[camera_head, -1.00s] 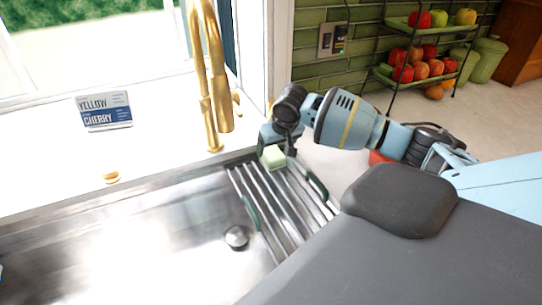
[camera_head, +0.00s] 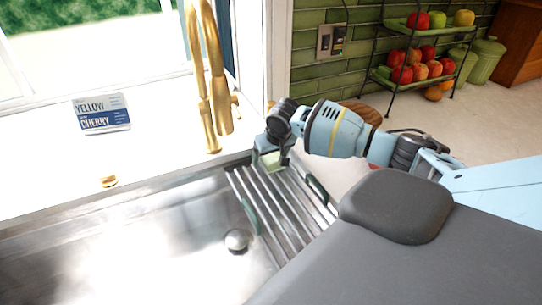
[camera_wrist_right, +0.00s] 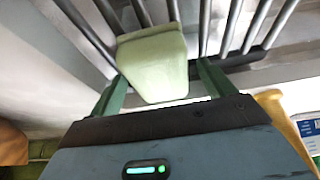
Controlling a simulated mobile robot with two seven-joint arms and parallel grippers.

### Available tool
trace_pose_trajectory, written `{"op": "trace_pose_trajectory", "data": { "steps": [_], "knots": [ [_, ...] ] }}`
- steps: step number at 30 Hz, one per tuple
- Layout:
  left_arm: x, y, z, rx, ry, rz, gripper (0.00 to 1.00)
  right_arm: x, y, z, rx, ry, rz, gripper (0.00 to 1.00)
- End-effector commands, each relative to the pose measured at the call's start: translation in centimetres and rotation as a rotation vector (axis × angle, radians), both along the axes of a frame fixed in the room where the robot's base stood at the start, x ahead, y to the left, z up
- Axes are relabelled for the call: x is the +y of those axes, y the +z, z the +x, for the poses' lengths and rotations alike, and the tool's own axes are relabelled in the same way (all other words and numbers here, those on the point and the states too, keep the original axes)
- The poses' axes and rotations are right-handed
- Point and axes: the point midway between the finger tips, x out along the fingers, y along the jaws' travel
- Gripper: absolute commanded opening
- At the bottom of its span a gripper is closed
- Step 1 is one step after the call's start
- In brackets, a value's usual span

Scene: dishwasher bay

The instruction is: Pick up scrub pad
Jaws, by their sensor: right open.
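The scrub pad, a pale green block (camera_wrist_right: 152,62), lies on the metal bars of the rack (camera_head: 290,212) over the right side of the sink. In the head view the scrub pad (camera_head: 264,161) shows at the rack's far end, partly hidden by my right gripper (camera_head: 272,154). In the right wrist view my right gripper (camera_wrist_right: 163,84) is open, with one green finger on each side of the pad. My left gripper is in neither view.
The gold faucet (camera_head: 213,90) stands just left of my right gripper. A fruit stand (camera_head: 412,75) stands at the back right.

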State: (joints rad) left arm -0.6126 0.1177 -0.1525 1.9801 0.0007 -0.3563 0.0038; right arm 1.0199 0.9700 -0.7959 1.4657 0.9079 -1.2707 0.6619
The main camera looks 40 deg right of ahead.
Motion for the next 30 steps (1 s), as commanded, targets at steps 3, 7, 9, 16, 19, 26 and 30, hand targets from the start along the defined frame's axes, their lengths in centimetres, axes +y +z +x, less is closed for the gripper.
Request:
{"op": "trace_pose_trajectory", "data": {
  "steps": [3, 7, 9, 16, 19, 26, 30],
  "knots": [
    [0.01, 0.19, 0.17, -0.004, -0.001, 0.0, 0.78, 0.03, -0.03, 0.02, -0.001, 0.0, 0.001, 0.82],
    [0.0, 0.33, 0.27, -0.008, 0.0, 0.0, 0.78, 0.03, -0.15, 0.02, 0.0, 0.0, 0.001, 0.82],
    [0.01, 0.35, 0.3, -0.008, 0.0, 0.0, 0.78, 0.02, -0.21, 0.02, 0.0, 0.0, 0.001, 0.79],
    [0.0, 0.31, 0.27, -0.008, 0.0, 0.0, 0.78, 0.0, -0.25, 0.0, 0.0, 0.0, 0.0, 0.49],
    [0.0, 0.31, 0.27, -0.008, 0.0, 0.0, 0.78, 0.0, -0.24, -0.01, 0.0, 0.0, 0.0, 0.36],
    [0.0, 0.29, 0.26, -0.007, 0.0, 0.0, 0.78, -0.01, -0.23, -0.01, 0.0, 0.0, 0.0, 0.34],
    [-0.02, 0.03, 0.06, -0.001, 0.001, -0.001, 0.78, -0.03, -0.11, 0.0, 0.0, 0.0, -0.001, 0.34]
  ]
}}
